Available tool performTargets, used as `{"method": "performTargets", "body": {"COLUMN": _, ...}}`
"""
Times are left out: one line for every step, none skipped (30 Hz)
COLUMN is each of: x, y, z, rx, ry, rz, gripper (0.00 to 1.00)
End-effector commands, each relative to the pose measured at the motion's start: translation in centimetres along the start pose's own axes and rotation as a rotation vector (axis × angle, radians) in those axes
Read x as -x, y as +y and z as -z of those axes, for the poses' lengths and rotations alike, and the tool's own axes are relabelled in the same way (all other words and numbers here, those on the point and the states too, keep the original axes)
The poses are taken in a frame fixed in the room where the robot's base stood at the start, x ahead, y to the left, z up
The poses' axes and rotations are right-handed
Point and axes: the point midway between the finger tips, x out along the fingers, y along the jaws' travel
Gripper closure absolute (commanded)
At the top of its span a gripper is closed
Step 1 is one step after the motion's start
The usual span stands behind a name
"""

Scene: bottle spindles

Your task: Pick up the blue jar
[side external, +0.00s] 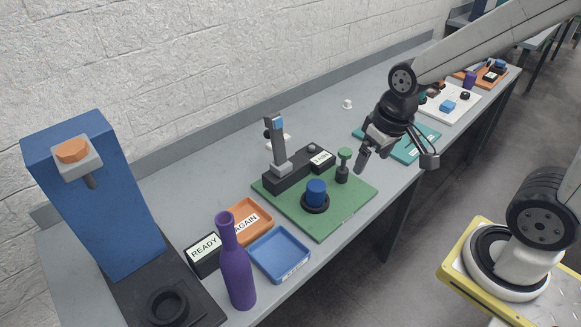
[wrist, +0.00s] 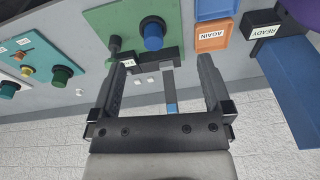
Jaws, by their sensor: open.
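The blue jar (side external: 316,190) stands upright in a black ring holder on the green board (side external: 346,213). In the wrist view the blue jar (wrist: 153,38) shows near the top, beyond and between the fingertips. My gripper (side external: 363,160) is open and empty, in the air to the right of the jar and above the far right corner of the board in the side view. Its two fingers (wrist: 162,72) show apart in the wrist view, with nothing between them held.
A black block with a grey upright post (side external: 277,140) and a green-topped knob (side external: 344,155) stand behind the jar. A purple bottle (side external: 234,265), blue tray (side external: 279,256), orange tray (side external: 247,222) and READY box (side external: 204,254) are to the left. A blue tower (side external: 92,195) stands far left.

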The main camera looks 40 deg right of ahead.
Motion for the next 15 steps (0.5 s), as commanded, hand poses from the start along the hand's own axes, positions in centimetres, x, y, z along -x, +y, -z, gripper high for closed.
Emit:
{"method": "performTargets", "body": {"x": -0.2, "y": 0.1, "z": -0.1, "rx": -0.033, "ry": -0.020, "rz": 0.008, "gripper": 0.00}}
{"method": "performTargets", "body": {"x": -0.3, "y": 0.1, "z": -0.1, "rx": -0.053, "ry": -0.031, "rz": 0.015, "gripper": 0.00}}
{"method": "performTargets", "body": {"x": -0.4, "y": 0.2, "z": -0.2, "rx": -0.079, "ry": -0.046, "rz": 0.023, "gripper": 0.00}}
{"method": "performTargets", "body": {"x": -0.5, "y": 0.2, "z": -0.2, "rx": -0.099, "ry": -0.059, "rz": 0.029, "gripper": 0.00}}
{"method": "performTargets", "body": {"x": -0.6, "y": 0.2, "z": -0.3, "rx": -0.120, "ry": -0.072, "rz": 0.036, "gripper": 0.00}}
{"method": "performTargets", "body": {"x": -0.7, "y": 0.2, "z": -0.4, "rx": -0.155, "ry": -0.090, "rz": 0.047, "gripper": 0.00}}
{"method": "performTargets", "body": {"x": -0.8, "y": 0.3, "z": -0.4, "rx": -0.178, "ry": -0.105, "rz": 0.055, "gripper": 0.00}}
{"method": "performTargets", "body": {"x": -0.9, "y": 0.2, "z": -0.5, "rx": -0.202, "ry": -0.119, "rz": 0.063, "gripper": 0.00}}
{"method": "performTargets", "body": {"x": -1.1, "y": 0.2, "z": -0.5, "rx": -0.240, "ry": -0.141, "rz": 0.077, "gripper": 0.00}}
{"method": "performTargets", "body": {"x": -1.2, "y": 0.3, "z": -0.6, "rx": -0.270, "ry": -0.158, "rz": 0.087, "gripper": 0.00}}
{"method": "performTargets", "body": {"x": -1.3, "y": 0.2, "z": -0.6, "rx": -0.299, "ry": -0.175, "rz": 0.098, "gripper": 0.00}}
{"method": "performTargets", "body": {"x": -1.5, "y": 0.2, "z": -0.7, "rx": -0.348, "ry": -0.203, "rz": 0.116, "gripper": 0.00}}
{"method": "performTargets", "body": {"x": -1.6, "y": 0.2, "z": -0.7, "rx": -0.383, "ry": -0.223, "rz": 0.130, "gripper": 0.00}}
{"method": "performTargets", "body": {"x": -1.7, "y": 0.1, "z": -0.7, "rx": -0.423, "ry": -0.247, "rz": 0.147, "gripper": 0.00}}
{"method": "performTargets", "body": {"x": -1.9, "y": 0.1, "z": -0.7, "rx": -0.485, "ry": -0.282, "rz": 0.172, "gripper": 0.00}}
